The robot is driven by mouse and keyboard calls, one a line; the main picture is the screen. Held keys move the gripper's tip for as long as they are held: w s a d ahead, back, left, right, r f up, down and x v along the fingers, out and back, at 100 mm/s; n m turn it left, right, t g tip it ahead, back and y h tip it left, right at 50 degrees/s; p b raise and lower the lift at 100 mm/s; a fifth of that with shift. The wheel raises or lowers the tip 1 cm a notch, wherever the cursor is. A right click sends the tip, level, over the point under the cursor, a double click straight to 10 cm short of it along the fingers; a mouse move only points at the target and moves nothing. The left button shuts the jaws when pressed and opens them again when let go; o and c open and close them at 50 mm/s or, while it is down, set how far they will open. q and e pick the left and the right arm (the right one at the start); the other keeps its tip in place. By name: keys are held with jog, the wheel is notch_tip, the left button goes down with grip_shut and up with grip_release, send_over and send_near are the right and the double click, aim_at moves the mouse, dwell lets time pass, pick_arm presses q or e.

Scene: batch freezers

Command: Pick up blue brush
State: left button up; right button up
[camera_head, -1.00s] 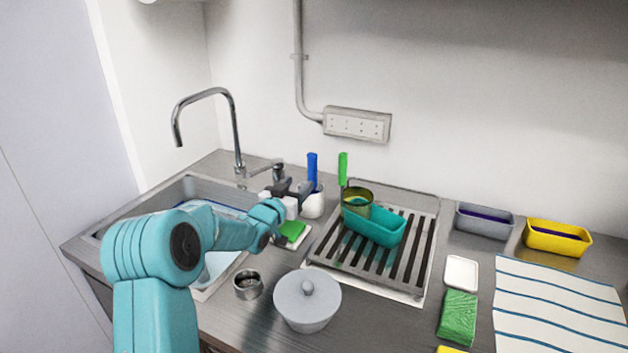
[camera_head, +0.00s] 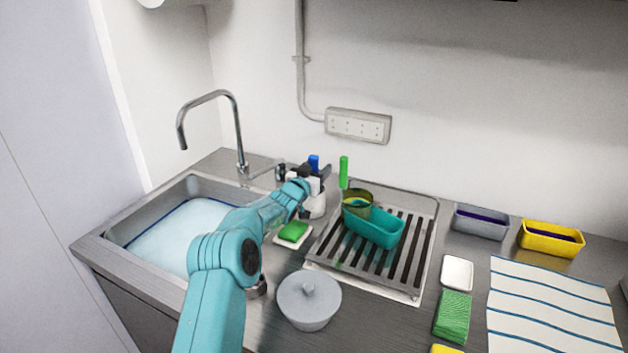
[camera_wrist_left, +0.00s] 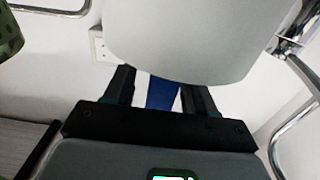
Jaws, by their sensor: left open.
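The blue brush (camera_head: 314,163) stands upright in a white holder (camera_head: 317,208) behind the sink's right edge. Only the top of its blue handle shows above my gripper in the head view. In the left wrist view the blue handle (camera_wrist_left: 162,93) is between the two dark fingers. My left gripper (camera_head: 316,176) is open, with its fingers on either side of the handle; I cannot tell whether they touch it. A pale rounded part hides the upper middle of the wrist view. My right gripper is not in view.
A green-handled brush (camera_head: 344,171) stands close to the right, by an olive cup (camera_head: 356,203) and a teal container (camera_head: 374,230) on the drying rack (camera_head: 343,262). A green sponge (camera_head: 293,231) and a lidded grey pot (camera_head: 309,300) are nearer. The tap (camera_head: 239,135) rises at left.

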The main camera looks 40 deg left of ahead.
pick_arm(q)
jog(key=shift+w, duration=0.1)
jog(key=c, duration=0.4)
grip_shut()
jog(key=shift+r, duration=0.1)
